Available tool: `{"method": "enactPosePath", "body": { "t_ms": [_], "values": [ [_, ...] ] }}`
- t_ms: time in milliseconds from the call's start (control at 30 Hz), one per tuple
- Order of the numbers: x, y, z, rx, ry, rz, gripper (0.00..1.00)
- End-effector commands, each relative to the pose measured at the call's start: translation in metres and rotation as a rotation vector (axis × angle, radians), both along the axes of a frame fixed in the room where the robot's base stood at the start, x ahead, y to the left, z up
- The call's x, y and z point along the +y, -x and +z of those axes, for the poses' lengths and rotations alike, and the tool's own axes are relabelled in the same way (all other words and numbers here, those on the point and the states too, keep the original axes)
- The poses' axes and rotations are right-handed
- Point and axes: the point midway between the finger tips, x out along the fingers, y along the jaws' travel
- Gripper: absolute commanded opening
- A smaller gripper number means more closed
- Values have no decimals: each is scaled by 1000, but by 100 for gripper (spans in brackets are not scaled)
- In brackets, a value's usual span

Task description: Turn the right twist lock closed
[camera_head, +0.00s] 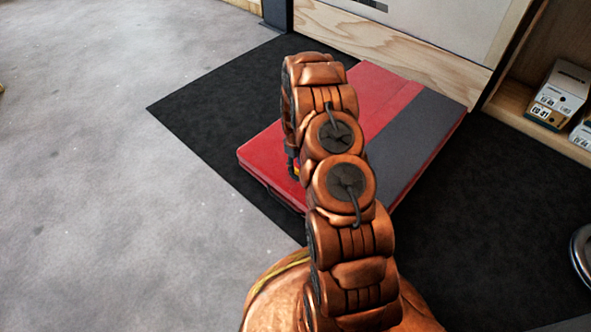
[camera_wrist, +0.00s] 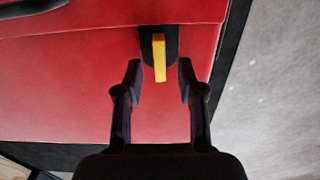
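A twist lock with a yellow lever (camera_wrist: 159,58) on a dark base sits on the side of a red case (camera_wrist: 70,95), by the lid seam. My gripper (camera_wrist: 160,73) is open, with one dark finger on each side of the lever's lower end. Clear gaps show on both sides; I cannot tell the depth between fingers and lever. In the head view the red case (camera_head: 385,85) with a grey stripe lies flat, and my arm hides most of the gripper and lock.
The case lies on a black mat (camera_head: 215,105) on a grey floor (camera_head: 90,150). A wooden board (camera_head: 390,50) stands behind it. A shelf at the right holds white boxes (camera_head: 558,95). The floor to the left is clear.

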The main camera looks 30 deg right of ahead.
Motion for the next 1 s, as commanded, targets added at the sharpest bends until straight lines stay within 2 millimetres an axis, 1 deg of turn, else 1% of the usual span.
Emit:
{"method": "enactPosePath", "body": {
  "t_ms": [33,133,233,467,800,833,1000],
  "values": [
    [0,1,-11,2,-1,0,39],
    [0,1,-19,1,0,0,39],
    [0,0,-22,0,0,0,39],
    [0,0,-21,0,1,1,38],
    [0,0,-21,0,0,1,2],
    [0,0,-21,0,0,1,0],
    [0,0,-21,0,0,1,0]
  ]
}}
